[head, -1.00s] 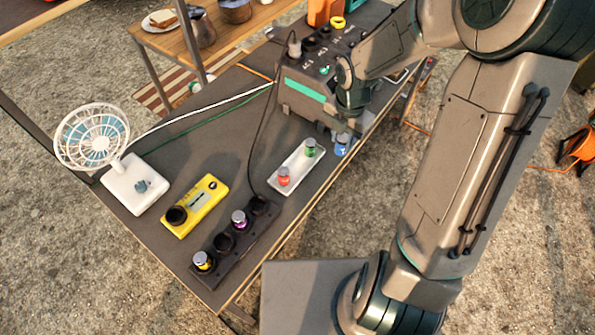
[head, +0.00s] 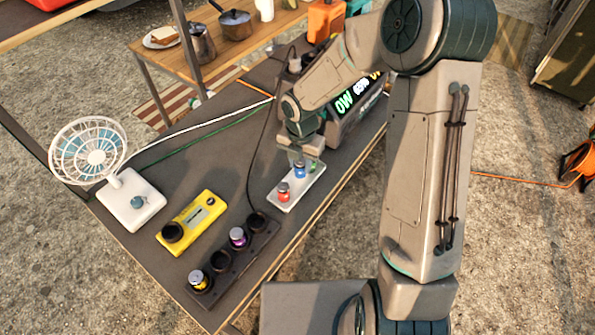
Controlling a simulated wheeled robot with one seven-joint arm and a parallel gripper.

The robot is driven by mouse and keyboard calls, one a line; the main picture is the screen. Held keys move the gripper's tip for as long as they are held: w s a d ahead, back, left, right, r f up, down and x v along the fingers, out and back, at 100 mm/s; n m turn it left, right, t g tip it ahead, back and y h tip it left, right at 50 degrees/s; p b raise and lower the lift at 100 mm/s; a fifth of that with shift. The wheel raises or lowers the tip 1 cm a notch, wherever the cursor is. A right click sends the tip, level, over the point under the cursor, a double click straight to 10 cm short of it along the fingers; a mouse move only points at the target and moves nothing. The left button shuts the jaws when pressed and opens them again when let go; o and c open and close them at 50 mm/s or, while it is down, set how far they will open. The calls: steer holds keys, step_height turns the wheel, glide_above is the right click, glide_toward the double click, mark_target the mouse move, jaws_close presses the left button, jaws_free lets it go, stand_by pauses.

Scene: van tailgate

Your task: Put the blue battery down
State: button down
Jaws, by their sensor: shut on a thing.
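My gripper (head: 301,157) points down over the white tray (head: 312,183) and is shut on the blue battery (head: 300,171). The blue battery is upright, between the red battery (head: 284,193) at the tray's near end and the green battery (head: 316,167) at its far end. The green battery is partly hidden by my gripper. I cannot tell whether the blue battery's base touches the tray.
A dark charger (head: 212,273) holds a yellow battery (head: 198,281) and a purple battery (head: 238,238), with two empty wells. A yellow device (head: 192,220), a white fan (head: 130,203) and a power station (head: 345,125) stand around. Bare table lies left of the tray.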

mark_target(298, 171)
steer(key=shift+w+a+f, duration=0.15)
steer(key=shift+a+f, duration=0.2)
steer(key=shift+a, duration=0.05)
steer(key=shift+f, duration=1.9)
steer(key=shift+f, duration=0.2)
steer(key=c, duration=1.1)
jaws_free()
steer(key=shift+r, duration=0.15)
